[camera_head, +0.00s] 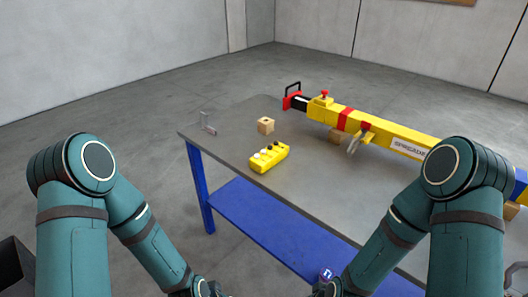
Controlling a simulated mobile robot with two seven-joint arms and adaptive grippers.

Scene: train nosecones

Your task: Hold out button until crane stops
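A yellow button box (269,158) lies on the grey table top near its left front edge. Several round buttons sit in a row on its top, some pale and some dark; their labels are too small to read. A long yellow beam (380,133) with red bands and a black end handle rests on wooden blocks along the back of the table. It may be the crane, but I cannot tell. My two arms come in from the left and right and run down to the bottom edge. Both grippers are cut off below the picture, away from the button box.
The grey table (228,137) has blue legs and a blue lower shelf (265,218). A small wooden block (266,125) stands behind the button box, and a small grey metal bracket (208,123) is at the left edge. The table top between box and beam is mostly clear.

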